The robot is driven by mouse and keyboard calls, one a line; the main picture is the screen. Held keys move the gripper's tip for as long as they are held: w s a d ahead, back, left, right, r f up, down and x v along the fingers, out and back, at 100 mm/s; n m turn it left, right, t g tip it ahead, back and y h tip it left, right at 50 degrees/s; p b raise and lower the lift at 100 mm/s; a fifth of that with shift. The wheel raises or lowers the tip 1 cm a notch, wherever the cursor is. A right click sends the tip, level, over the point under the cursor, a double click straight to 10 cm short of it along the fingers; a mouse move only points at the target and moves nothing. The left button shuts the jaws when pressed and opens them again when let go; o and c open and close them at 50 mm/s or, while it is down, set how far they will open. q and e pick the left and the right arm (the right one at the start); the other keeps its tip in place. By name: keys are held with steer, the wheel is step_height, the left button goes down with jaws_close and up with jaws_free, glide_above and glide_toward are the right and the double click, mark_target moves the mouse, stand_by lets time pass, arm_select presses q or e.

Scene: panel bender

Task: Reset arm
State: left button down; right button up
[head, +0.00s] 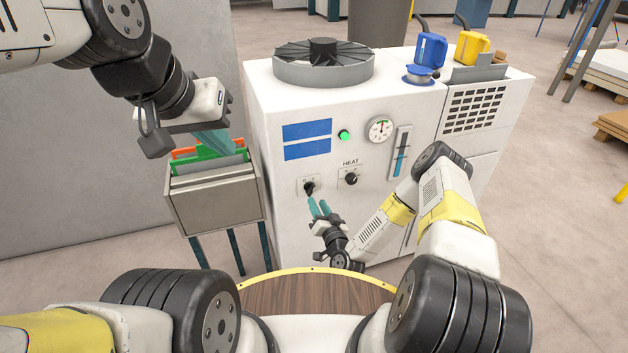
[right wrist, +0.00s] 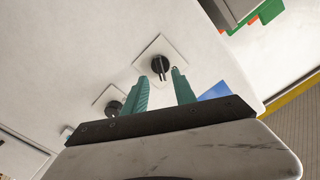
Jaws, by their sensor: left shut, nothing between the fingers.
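My left gripper (head: 213,143) hangs at the upper left, its teal fingers together and empty, just above a metal bin (head: 215,200). My right gripper (head: 318,205) is in front of the white machine (head: 290,110), just below a black rotary knob (head: 308,188) on a pale plate. In the right wrist view its two teal fingers (right wrist: 160,85) are apart, with the same knob (right wrist: 160,67) seen between and beyond their tips. Whether a finger touches the knob I cannot tell. A second black knob labelled HEAT (head: 351,178) sits to its right.
The bin holds green and orange upright pieces (head: 205,152). The machine carries a lit green button (head: 344,135), a round gauge (head: 380,129), a top fan (head: 323,63), a blue can (head: 430,50) and a yellow can (head: 472,48). A round wooden top (head: 310,293) lies nearest me.

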steer(key=shift+v, duration=1)
steer(key=w+d+r+n+g, duration=0.3)
steer(key=w+r+n+g, duration=0.3)
steer(key=r, duration=0.7)
steer(key=s+d+r+g+h, duration=0.1)
steer(key=d+r, duration=0.2)
steer(key=r, duration=0.4)
steer(key=s+d+r+h, duration=0.1)
steer(key=s+d+r, duration=0.1)
steer(key=r, duration=0.6)
steer(key=s+d+r+m+g+h, duration=0.15)
steer(key=s+d+r, duration=0.25)
steer(key=s+r, duration=0.65)
steer(key=s+r+g, duration=0.1)
steer(key=s+r, duration=0.1)
steer(key=s, duration=0.7)
steer(key=s+r+m+g, duration=0.1)
steer(key=s+r, duration=0.2)
steer(key=s, duration=0.7)
steer(key=shift+s+a, duration=0.15)
steer(key=shift+s, duration=0.1)
